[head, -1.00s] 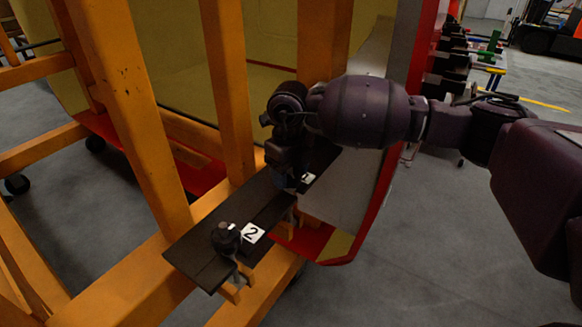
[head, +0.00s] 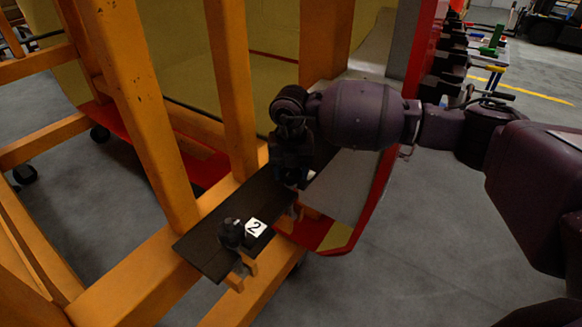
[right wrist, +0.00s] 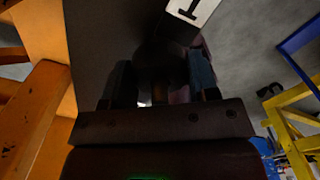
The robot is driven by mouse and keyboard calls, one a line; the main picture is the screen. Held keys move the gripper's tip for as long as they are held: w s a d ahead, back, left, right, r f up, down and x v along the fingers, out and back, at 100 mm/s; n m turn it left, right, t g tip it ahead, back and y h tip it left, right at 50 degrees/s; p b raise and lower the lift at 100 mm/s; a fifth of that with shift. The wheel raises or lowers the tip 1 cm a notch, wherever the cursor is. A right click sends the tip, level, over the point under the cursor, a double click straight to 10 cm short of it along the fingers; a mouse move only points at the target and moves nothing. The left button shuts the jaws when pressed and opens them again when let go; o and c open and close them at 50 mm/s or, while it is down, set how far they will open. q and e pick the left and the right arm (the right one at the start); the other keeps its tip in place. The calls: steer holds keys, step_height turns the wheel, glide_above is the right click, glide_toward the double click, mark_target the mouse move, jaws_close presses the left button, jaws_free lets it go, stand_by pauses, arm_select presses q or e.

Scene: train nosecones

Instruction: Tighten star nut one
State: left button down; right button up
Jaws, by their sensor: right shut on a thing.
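A dark flat plate (head: 222,258) is fixed across the orange frame. Star nut two (head: 231,233), dark and knobbed, stands on it beside a white label "2" (head: 255,228). My right gripper (head: 291,183) points down over the far part of the plate and hides star nut one in the head view. In the right wrist view, star nut one (right wrist: 160,66) is a dark, poorly lit shape between the fingers of my right gripper (right wrist: 161,84), which is shut on it. A white label "1" (right wrist: 193,9) lies just beyond it. My left gripper is out of view.
Orange beams (head: 235,90) rise close to the left of my right gripper. A red-edged nosecone panel (head: 345,215) stands behind and right of the plate. Open grey floor (head: 440,240) lies to the right, with a work table (head: 485,55) farther back.

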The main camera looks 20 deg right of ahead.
steer(key=shift+m, duration=0.3)
steer(key=o, duration=0.9)
steer(key=shift+r, duration=0.1)
steer(key=shift+r, duration=0.25)
step_height(320, 180, up, 9)
steer(key=shift+r, duration=0.6)
